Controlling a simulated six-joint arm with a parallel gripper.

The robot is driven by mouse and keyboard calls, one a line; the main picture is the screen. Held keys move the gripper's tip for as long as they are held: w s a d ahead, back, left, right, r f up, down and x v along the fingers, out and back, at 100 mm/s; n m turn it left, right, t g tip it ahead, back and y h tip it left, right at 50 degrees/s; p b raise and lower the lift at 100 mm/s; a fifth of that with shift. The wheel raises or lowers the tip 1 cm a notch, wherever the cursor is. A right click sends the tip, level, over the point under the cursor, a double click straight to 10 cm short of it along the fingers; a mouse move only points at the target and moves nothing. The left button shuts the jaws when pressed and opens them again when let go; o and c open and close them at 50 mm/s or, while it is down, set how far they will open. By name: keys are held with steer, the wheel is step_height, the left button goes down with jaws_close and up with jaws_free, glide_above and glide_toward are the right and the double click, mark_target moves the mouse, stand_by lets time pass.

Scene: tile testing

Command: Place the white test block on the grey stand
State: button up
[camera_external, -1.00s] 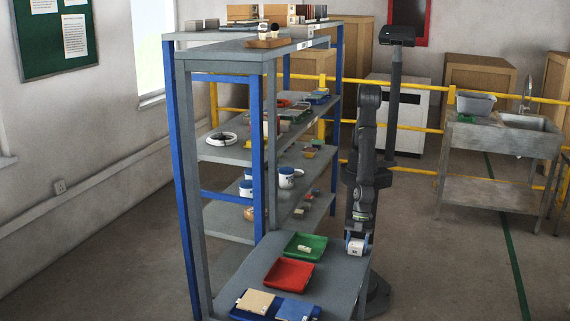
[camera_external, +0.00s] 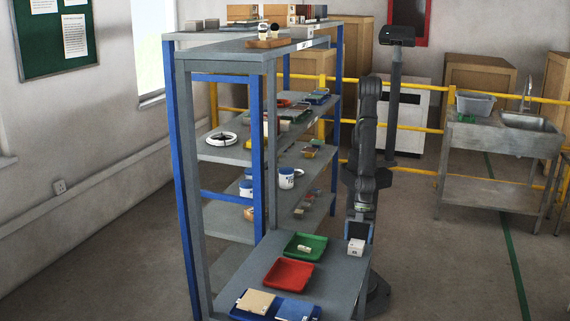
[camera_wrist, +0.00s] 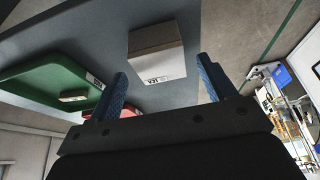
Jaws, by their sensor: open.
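The white test block (camera_external: 356,247) sits near the right edge of the low grey bench top (camera_external: 335,265). In the wrist view the block (camera_wrist: 157,50) shows a pale face and a label with dark print. My gripper (camera_external: 359,231) is just above the block in the external view. In the wrist view my gripper (camera_wrist: 161,66) has its two blue fingers apart, with the block ahead of the gap between them and clear space beside both fingers. It is open and empty. I cannot make out a grey stand separate from the grey bench top.
A green tray (camera_external: 319,243) with a small pale block (camera_external: 304,248) and a red tray (camera_external: 288,273) lie left of the block. A blue tray (camera_external: 240,314) with flat samples is at the front. The tall shelf (camera_external: 222,58) stands close on the left.

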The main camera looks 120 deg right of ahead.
mark_target(357, 242)
steer(key=v, duration=0.8)
steer(key=x, duration=1.2)
steer(key=shift+f, duration=0.15)
steer(key=shift+r, duration=0.25)
